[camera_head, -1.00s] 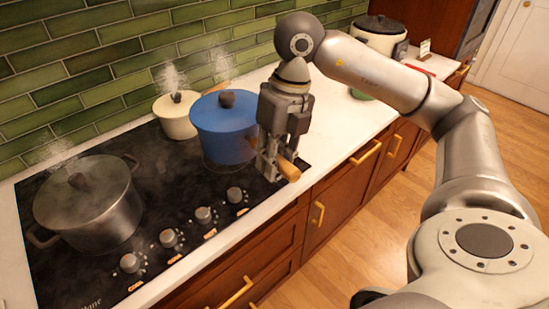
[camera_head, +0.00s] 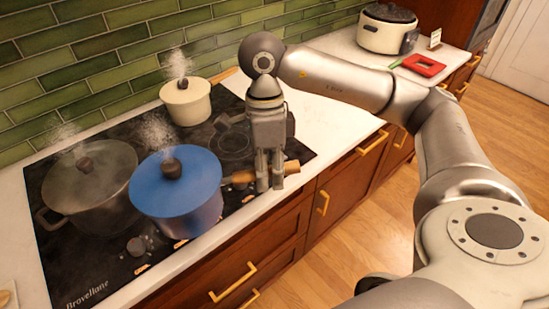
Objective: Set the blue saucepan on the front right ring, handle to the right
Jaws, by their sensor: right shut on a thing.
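The blue saucepan (camera_head: 181,195) has a blue lid with a dark knob, and steam rises by it. My right gripper (camera_head: 264,184) is shut on its wooden handle (camera_head: 240,177), which points right. The pan is over the front of the black hob (camera_head: 63,262), overlapping the steel pot and hiding some control knobs. It looks raised, but its base height is hard to tell. A bare ring (camera_head: 234,144) shows behind the pan, left of my gripper. Which ring lies under the pan is hidden. My left gripper is not in view.
A steaming steel pot (camera_head: 88,185) stands at the hob's left, close to the saucepan. A steaming cream pot (camera_head: 187,101) stands at the back. The counter (camera_head: 335,112) right of the hob is clear up to a rice cooker (camera_head: 386,30) and red board (camera_head: 424,66).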

